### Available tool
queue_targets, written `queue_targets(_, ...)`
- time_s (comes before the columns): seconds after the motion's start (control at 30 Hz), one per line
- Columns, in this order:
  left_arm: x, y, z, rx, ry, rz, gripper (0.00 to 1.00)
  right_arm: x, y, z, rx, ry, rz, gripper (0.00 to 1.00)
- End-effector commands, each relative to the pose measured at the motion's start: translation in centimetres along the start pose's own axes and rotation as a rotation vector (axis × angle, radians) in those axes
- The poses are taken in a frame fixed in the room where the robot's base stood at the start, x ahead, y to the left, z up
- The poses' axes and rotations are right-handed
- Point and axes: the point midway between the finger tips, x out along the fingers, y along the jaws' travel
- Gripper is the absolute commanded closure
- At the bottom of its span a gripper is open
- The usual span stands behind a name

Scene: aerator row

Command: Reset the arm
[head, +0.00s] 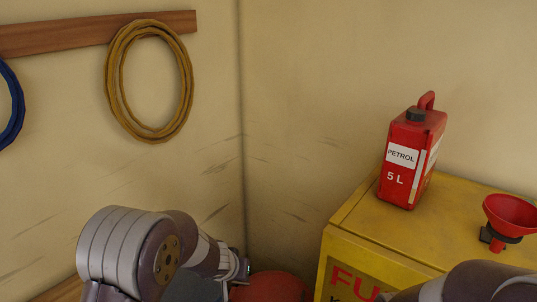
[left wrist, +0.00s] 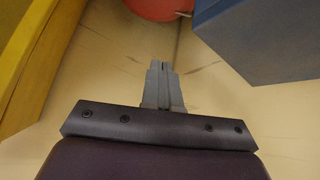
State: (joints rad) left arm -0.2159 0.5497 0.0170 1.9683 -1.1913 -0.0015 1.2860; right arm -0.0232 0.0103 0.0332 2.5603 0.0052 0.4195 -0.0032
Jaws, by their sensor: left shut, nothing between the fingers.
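My left arm (head: 140,255) comes in from the lower left of the head view, bent, in front of the wall corner. Its gripper cannot be made out in that view. In the left wrist view, my left gripper (left wrist: 163,75) is shut, with its two grey fingers together and nothing between them. Pale wall surface lies behind the fingers. Part of my right arm (head: 475,283) shows at the bottom right of the head view, and its gripper is out of view.
A yellow cabinet (head: 350,243) stands at the right, bearing a red petrol can (head: 411,152) and a red funnel (head: 510,214). A red rounded object (head: 272,287) sits low beside my left arm. A yellow coil (head: 116,92) hangs on the wall. The wrist view shows a blue-grey box (left wrist: 268,40).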

Motion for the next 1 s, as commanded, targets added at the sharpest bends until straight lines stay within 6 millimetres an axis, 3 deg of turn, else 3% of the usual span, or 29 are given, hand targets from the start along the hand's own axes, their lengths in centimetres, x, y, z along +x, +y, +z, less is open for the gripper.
queue_targets(0.1,-4.9,-4.5,3.0,-0.032,-0.055,-0.111,1.0,0.0,0.0,0.0,0.0,0.0,0.0,0.6)
queue_targets(0.2,-9.3,-7.2,7.5,-0.058,-0.155,-0.171,1.0,0.0,0.0,0.0,0.0,0.0,0.0,0.6)
queue_targets(0.3,-13.2,-8.2,12.6,-0.086,-0.266,-0.171,1.0,0.0,0.0,0.0,0.0,0.0,0.0,0.6)
queue_targets(0.4,-16.6,-7.5,17.6,-0.113,-0.363,-0.116,1.0,0.0,0.0,0.0,0.0,0.0,0.0,0.6)
queue_targets(0.5,-11.8,-7.3,22.0,-0.101,-0.412,-0.1,1.0,5.8,0.0,0.7,0.0,0.0,0.0,0.6)
queue_targets(0.6,-9.6,-7.2,24.4,-0.096,-0.448,-0.096,1.0,8.5,0.0,1.1,0.0,-0.002,0.0,0.6)
queue_targets(0.73,-8.1,-7.0,26.1,-0.093,-0.477,-0.092,1.0,10.3,0.0,1.2,0.0,-0.001,0.0,0.6)
queue_targets(1.0,-8.1,-7.0,26.2,-0.092,-0.484,-0.091,1.0,10.3,0.0,1.2,0.0,0.0,0.0,0.6)
